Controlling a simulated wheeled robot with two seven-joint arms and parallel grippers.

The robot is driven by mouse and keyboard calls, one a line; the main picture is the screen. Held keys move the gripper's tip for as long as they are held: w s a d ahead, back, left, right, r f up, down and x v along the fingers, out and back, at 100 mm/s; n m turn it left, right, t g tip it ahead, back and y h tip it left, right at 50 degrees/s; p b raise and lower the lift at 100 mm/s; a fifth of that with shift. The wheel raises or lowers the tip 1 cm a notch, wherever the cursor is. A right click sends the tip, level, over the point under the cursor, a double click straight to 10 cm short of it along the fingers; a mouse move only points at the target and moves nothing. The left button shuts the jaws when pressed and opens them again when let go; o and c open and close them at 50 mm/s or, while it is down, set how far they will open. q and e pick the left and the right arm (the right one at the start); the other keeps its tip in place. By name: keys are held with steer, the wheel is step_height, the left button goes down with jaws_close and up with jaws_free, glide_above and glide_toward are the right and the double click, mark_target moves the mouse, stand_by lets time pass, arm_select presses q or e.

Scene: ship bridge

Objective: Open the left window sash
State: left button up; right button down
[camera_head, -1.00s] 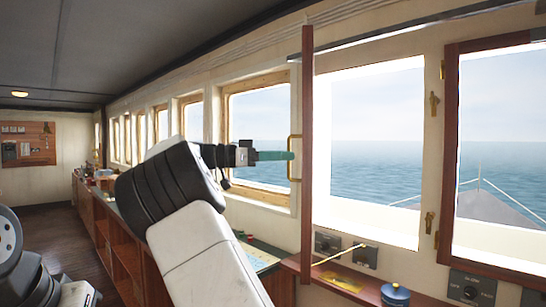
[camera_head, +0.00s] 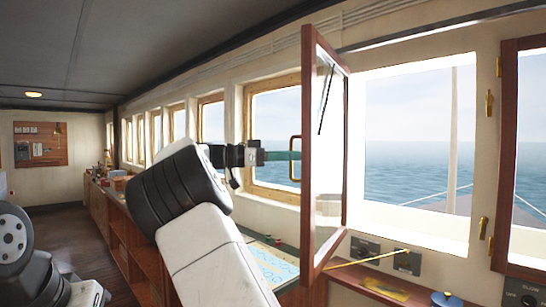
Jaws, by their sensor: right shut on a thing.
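The left window sash (camera_head: 308,190) is a tall brown wooden frame with a glass pane. It stands swung out into the room, clear of its bright window opening (camera_head: 415,150). A brass-coloured loop handle (camera_head: 295,158) sits on its left face.
Brass latches (camera_head: 489,105) sit on the post between the windows. Below the windows runs a wooden ledge (camera_head: 385,285) with small control boxes (camera_head: 405,262) and a blue round object (camera_head: 447,299). A shelved counter (camera_head: 125,245) runs left along the wall; the floor (camera_head: 65,235) beside it is clear.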

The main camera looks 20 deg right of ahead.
steer(key=c, duration=1.5)
jaws_free()
steer(key=shift+w+d+f, duration=0.15)
steer(key=shift+d, duration=0.15)
steer(key=shift+a, duration=0.15)
steer(key=a, duration=0.5)
steer(key=w+a, duration=0.1)
steer(key=a, duration=0.1)
steer(key=shift+a, duration=0.35)
